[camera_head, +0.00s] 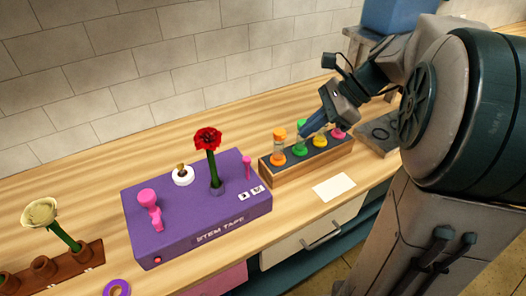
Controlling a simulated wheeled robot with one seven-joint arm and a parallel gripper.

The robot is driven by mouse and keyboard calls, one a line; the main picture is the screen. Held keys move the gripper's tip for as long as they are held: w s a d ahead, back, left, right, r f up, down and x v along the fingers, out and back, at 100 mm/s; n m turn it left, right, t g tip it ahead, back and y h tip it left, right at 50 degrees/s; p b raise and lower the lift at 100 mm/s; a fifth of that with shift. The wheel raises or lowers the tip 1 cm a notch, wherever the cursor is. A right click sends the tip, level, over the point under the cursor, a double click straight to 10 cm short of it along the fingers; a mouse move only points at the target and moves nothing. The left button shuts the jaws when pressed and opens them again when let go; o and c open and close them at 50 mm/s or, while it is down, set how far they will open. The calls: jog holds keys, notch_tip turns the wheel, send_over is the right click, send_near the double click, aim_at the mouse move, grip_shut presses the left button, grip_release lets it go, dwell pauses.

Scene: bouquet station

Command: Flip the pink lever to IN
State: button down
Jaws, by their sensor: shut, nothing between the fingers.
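A purple box (176,220) marked STEM TAPE stands on the wooden counter. A thin pink lever (247,168) with a round head stands upright at its right side, behind two small white labels (251,192) too small to read. A larger pink crank-like piece (148,198) is at the box's left. A red flower (208,141) on a green stem stands upright in the box, left of the thin lever. My gripper (305,134) is shut and empty, with blue fingers pointing down-left over the vial rack, to the right of the lever and apart from it.
A wooden rack (310,165) holds several vials with coloured tops, right of the box. A white card (334,187) lies before it. A cream flower (42,212) stands in a brown holder (75,262) at the left. A purple ring (117,288) lies at the front.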

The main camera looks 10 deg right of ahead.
send_near(247, 169)
notch_tip(247, 169, down, 3)
jog(key=d, duration=0.1)
jog(key=a, duration=0.1)
jog(key=w+a+p, duration=0.1)
jog(key=a, duration=0.1)
jog(key=shift+a, duration=0.25)
jog(key=shift+r, duration=0.15)
